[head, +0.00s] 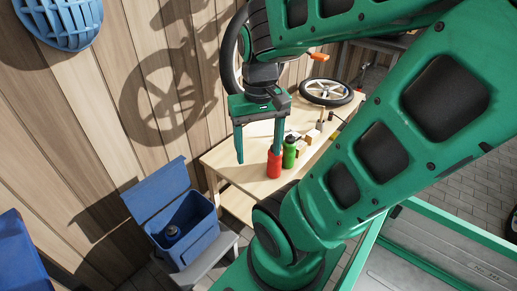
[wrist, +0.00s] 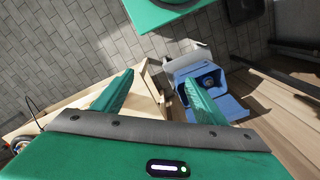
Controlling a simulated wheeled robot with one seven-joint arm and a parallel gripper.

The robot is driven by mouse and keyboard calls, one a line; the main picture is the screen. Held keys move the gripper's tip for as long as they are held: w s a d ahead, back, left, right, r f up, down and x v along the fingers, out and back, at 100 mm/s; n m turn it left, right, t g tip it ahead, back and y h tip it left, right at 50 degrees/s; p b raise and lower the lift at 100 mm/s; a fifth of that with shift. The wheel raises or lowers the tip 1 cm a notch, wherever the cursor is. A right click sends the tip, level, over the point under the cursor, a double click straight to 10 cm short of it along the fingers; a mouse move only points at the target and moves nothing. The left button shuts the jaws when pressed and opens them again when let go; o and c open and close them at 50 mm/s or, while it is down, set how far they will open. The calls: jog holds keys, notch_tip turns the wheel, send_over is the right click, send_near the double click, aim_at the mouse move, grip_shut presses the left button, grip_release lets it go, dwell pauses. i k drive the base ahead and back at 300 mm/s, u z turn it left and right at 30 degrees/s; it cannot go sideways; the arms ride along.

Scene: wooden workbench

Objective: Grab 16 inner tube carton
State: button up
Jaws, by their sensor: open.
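My gripper (head: 258,158) is open and empty above the near end of the wooden workbench (head: 240,160). Its two green fingers also show in the wrist view (wrist: 158,88). Small light-brown boxes (head: 311,136) stand on the bench behind the bottles, to the right of my gripper. One may be the inner tube carton, but labels are too small to read. They are apart from my fingers and partly hidden by the bottles. No carton is clear in the wrist view.
A red bottle (head: 273,165) stands close by my right finger, with a green bottle (head: 289,152) beside it. A spoked wheel (head: 326,92) lies at the far end. An open blue bin (head: 184,232) stands left of the bench and shows in the wrist view (wrist: 204,90).

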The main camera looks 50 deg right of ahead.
aim_at(312, 137)
jog(key=u, duration=0.8)
jog(key=k, duration=1.7)
jog(key=z, duration=1.5)
jog(key=i, duration=1.4)
